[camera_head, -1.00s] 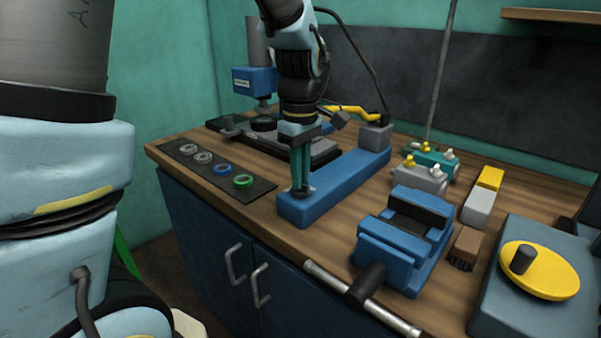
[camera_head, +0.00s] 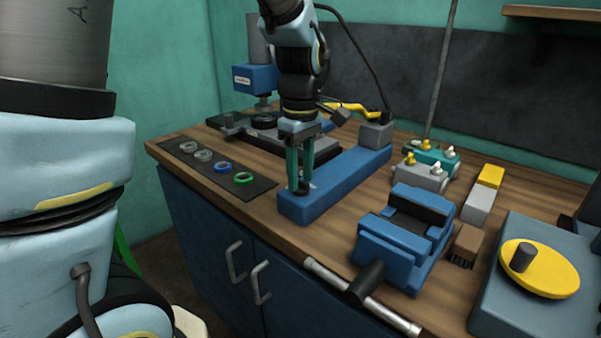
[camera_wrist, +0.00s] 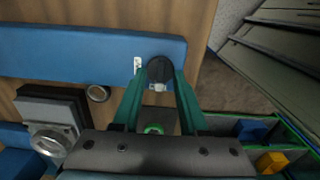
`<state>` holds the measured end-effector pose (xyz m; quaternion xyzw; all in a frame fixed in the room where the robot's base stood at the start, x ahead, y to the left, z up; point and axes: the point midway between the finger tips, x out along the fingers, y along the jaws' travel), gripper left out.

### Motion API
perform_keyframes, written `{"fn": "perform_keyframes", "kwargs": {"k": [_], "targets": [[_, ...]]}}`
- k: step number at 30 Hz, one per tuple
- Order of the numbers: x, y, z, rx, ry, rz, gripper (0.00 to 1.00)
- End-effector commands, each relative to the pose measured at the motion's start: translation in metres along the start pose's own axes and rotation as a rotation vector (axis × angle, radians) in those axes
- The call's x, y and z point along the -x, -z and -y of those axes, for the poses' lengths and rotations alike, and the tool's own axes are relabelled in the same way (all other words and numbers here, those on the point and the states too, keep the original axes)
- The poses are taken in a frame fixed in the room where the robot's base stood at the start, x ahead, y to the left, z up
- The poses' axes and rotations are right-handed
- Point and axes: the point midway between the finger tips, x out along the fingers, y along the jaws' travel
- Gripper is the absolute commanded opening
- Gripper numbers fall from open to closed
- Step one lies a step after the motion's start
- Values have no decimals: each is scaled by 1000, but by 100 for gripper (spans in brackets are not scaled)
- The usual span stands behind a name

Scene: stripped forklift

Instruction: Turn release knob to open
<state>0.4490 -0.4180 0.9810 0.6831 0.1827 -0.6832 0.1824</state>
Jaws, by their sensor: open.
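A dark round knob (camera_wrist: 160,70) with a pale tip sits on the end of a long blue block (camera_wrist: 60,50). A small white label (camera_wrist: 138,65) is on the block beside it. In the head view the blue block (camera_head: 345,185) lies along the bench, its near end under my gripper (camera_head: 300,186). My gripper points down with its two green fingers apart. In the wrist view my gripper (camera_wrist: 161,78) has one finger on each side of the knob. I cannot tell whether the fingers touch it. In the head view the fingers mostly hide the knob.
A black mat (camera_head: 206,182) with several rings lies to the left. A blue vise (camera_head: 408,240) with a bar stands to the right, near a grey box with a yellow disc (camera_head: 540,270).

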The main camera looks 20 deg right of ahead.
Motion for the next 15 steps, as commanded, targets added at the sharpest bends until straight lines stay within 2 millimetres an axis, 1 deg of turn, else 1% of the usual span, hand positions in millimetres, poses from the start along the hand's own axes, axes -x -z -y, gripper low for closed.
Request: {"fn": "perform_keyframes", "kwargs": {"k": [5,12,15], "targets": [[18,0,-1,0,-5,-1,42],[66,0,-1,-1,-7,-2,42],[83,0,-1,0,-6,-2,42]]}}
